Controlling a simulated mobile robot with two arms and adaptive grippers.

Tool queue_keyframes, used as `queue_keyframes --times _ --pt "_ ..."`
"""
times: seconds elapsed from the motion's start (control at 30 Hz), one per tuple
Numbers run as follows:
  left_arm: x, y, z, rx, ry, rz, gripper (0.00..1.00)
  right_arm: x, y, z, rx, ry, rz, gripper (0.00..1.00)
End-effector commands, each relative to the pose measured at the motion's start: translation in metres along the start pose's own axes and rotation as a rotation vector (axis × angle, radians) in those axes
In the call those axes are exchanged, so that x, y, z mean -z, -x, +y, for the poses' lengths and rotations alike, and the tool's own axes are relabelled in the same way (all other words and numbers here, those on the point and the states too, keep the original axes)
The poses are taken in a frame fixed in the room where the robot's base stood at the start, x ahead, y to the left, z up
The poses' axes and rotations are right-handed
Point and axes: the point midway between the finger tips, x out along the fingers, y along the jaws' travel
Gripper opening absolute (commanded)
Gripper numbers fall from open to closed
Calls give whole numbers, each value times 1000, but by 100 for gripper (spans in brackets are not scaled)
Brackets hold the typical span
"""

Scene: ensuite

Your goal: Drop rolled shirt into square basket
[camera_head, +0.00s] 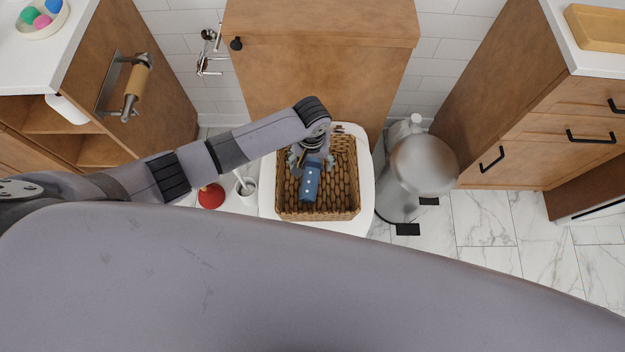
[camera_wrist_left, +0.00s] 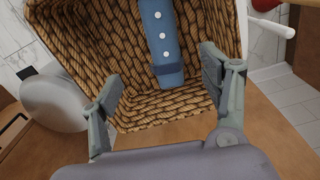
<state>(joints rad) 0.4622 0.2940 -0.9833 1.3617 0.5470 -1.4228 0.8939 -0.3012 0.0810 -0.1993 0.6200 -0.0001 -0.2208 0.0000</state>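The rolled blue shirt (camera_head: 310,184), with white dots and a dark band, is inside the square woven basket (camera_head: 286,211). The basket sits on the white toilet lid. In the left wrist view the shirt (camera_wrist_left: 161,35) lies between the basket's (camera_wrist_left: 100,70) woven walls, apart from both fingers. Whether its whole length rests on the basket floor is hard to tell. My left gripper (camera_head: 311,161) is over the back part of the basket, at the shirt's far end. In the wrist view its fingers (camera_wrist_left: 160,88) are spread wide with nothing between them. My right gripper is not seen.
A metal trash bin (camera_head: 408,180) stands close to the right of the basket. A red plunger (camera_head: 211,196) and a white brush holder (camera_head: 246,190) stand to the left. A wooden cabinet (camera_head: 320,75) is behind. Drawers (camera_head: 560,130) flank the right, a vanity (camera_head: 130,90) the left.

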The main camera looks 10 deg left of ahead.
Motion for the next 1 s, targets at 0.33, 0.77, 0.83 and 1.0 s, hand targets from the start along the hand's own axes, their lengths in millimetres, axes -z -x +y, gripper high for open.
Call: queue_keyframes --times 0.33,0.77,0.83,1.0 --pt "0 0 0 1 0 -1 78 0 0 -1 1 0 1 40" --pt "1 64 0 -2 -1 4 78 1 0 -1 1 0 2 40" --pt "1 79 1 -2 -1 4 78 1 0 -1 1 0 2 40" --pt "1 106 0 -2 0 1 78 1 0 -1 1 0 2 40"
